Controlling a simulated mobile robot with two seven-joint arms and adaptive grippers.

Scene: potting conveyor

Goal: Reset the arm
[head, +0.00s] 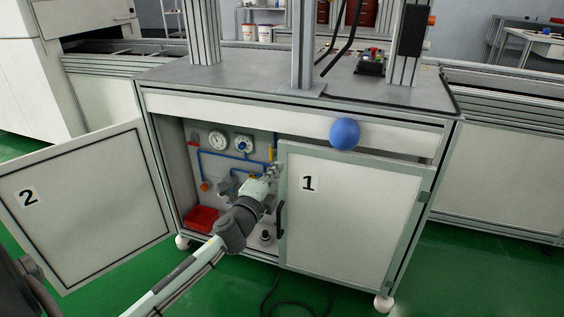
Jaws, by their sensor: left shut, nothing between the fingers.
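My left arm comes in from the lower left of the head view and reaches up to the open front of the cabinet. My left gripper (273,171) is shut and empty, in front of the opening beside the left edge of door 1 (345,215). Whether it touches anything inside cannot be told. My right gripper is not in view.
Door 2 (85,205) stands wide open at the left. Inside are gauges (217,140), blue pipes and a red tray (201,219). A blue ball (344,133) is at the cabinet's upper front. A black cable (290,303) lies on the green floor.

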